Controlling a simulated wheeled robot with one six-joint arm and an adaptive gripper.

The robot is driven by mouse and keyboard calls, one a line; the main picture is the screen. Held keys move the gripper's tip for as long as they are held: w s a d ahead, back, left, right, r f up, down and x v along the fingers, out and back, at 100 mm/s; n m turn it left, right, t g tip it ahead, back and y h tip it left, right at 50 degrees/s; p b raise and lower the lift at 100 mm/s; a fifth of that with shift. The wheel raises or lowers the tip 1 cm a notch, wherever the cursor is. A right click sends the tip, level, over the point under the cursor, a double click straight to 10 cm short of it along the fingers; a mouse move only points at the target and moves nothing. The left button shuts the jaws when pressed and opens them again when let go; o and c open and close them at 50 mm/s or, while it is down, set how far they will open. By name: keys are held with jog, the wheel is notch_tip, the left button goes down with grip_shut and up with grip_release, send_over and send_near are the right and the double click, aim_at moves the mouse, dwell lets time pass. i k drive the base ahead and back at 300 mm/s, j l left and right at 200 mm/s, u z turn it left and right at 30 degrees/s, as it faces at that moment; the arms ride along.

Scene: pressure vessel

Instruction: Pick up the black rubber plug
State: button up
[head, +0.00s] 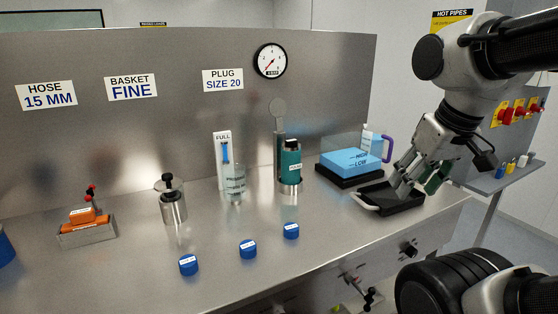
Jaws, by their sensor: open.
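I cannot make out a separate black rubber plug. My gripper (402,186) points down over a black tray (405,207) with a light handle at the right end of the bench. It is open, and its fingers reach low over the tray and hide part of its inside. I cannot tell whether anything lies between the fingers. A green object (437,180) shows partly behind the gripper. A sign reading "PLUG SIZE 20" (223,80) is on the back panel.
A teal bottle (290,165), a clear beaker (235,185) and a steel canister (173,207) stand further left. Several blue caps (248,249) lie along the front. The front centre has free room.

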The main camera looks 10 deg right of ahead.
aim_at(289, 142)
jog(key=i+l+u, duration=0.25)
jog(key=l, duration=0.35)
jog(key=l+u, duration=0.25)
jog(key=l, duration=0.35)
